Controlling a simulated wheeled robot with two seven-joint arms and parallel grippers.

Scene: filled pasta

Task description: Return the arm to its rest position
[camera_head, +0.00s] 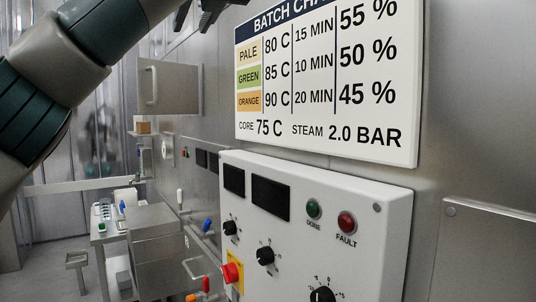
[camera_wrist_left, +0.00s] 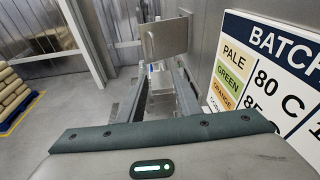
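My left arm (camera_head: 45,90) comes in from the left and reaches up across the upper left of the head view. My left gripper (camera_head: 207,12) is cut off by the top edge there. In the left wrist view the two fingers of the left gripper (camera_wrist_left: 160,72) stand apart with nothing between them. It is raised in the air, left of the batch chart (camera_head: 325,80), which also shows in the left wrist view (camera_wrist_left: 270,75). My right gripper is in neither view.
Below the chart is a white control panel (camera_head: 310,225) with knobs, a green and a red lamp, and a red button (camera_head: 232,272). A bench (camera_head: 100,230) stands lower left. Stacked sacks (camera_wrist_left: 12,92) lie far left.

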